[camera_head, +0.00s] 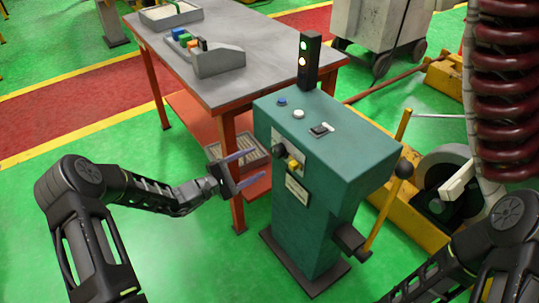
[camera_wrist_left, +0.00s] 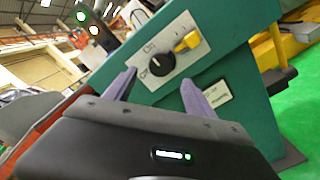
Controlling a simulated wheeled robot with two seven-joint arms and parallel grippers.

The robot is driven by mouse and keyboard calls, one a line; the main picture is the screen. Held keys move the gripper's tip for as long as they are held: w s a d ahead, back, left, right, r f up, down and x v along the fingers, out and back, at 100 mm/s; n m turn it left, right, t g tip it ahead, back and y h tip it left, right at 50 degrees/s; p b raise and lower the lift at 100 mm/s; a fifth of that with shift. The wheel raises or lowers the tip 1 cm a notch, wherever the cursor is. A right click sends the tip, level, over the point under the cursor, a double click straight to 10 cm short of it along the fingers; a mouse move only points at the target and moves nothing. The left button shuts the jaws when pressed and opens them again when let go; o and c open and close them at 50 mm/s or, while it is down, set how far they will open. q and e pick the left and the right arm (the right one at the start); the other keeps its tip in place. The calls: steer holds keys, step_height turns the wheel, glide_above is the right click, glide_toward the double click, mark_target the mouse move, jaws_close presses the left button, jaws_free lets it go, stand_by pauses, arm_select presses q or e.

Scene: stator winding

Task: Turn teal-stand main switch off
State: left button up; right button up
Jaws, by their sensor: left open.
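The teal stand (camera_head: 320,215) stands upright right of centre in the head view. Its front panel (camera_wrist_left: 145,45) has a black rotary knob (camera_wrist_left: 160,64) with "On" and "Off" lettering beside it, and a yellow switch (camera_wrist_left: 188,41) next to it. The black knob (camera_head: 279,152) and yellow switch (camera_head: 295,165) also show in the head view. My left gripper (camera_head: 246,168) is open and empty in front of the panel. In the wrist view its purple fingers (camera_wrist_left: 158,88) appear on either side of the black knob, with no visible contact. My right gripper is out of view.
A signal tower (camera_head: 309,62) with lit lamps rises behind the stand's top, which carries a blue button (camera_head: 282,101) and a white button (camera_head: 298,114). A grey table (camera_head: 215,95) with orange legs stands behind. Green floor (camera_head: 180,255) is free at the lower left.

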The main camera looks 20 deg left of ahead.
mark_target(273, 153)
arm_select(q)
steer(key=x, duration=0.6)
steer(key=shift+w+d, duration=0.15)
steer(key=shift+w, duration=0.05)
steer(key=c, duration=1.4)
